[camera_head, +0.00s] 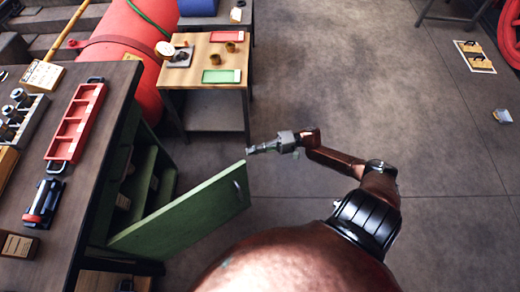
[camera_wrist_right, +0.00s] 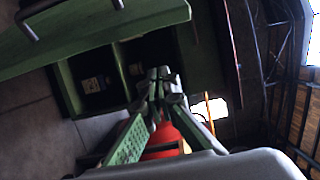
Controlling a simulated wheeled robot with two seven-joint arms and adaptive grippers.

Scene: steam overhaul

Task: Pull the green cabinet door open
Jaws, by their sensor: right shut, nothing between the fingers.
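The green cabinet door (camera_head: 188,217) stands swung out from the dark workbench, with the green cabinet interior (camera_head: 145,180) showing behind it. Its handle (camera_head: 237,187) is near the door's free end. My right gripper (camera_head: 250,150) is shut and empty, just beyond the door's free end and apart from the handle. In the right wrist view, the closed fingers (camera_wrist_right: 158,75) are at the middle, below the door (camera_wrist_right: 100,35), with part of the handle (camera_wrist_right: 28,12) at the upper left. Shelves with small items show inside the cabinet. My left gripper is not in view.
The workbench (camera_head: 70,205) carries a red tray (camera_head: 76,122) and small tools. A small wooden table (camera_head: 205,85) with cups stands behind, beside a large red cylinder (camera_head: 120,50). The grey floor to the right is largely clear.

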